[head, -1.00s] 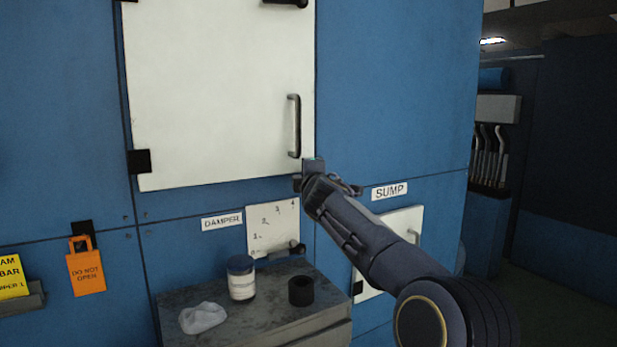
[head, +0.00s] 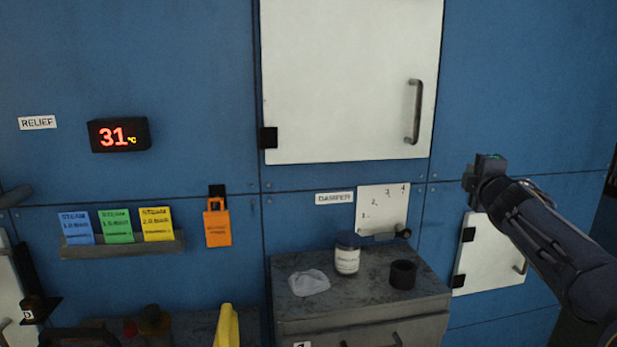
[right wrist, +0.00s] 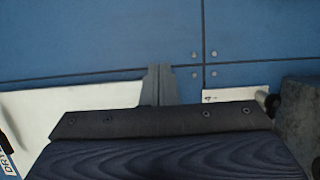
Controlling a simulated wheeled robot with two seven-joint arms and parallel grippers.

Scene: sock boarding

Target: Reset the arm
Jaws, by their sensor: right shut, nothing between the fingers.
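My right arm comes in from the right in the head view. Its gripper (head: 472,188) is in front of the blue wall, right of the big white door (head: 345,85) and above the small white door (head: 485,255). In the right wrist view the fingers (right wrist: 158,72) are together, with nothing between them, against blue wall panels. I cannot tell the exact gap to the wall. My left gripper does not show.
A grey cabinet (head: 430,297) below holds a white cloth (head: 309,283), a labelled jar (head: 347,258) and a black ring (head: 403,274). A damper scale (head: 375,205) is above it. Left are a temperature display (head: 105,137), coloured cards (head: 117,228) and an orange tag (head: 218,232).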

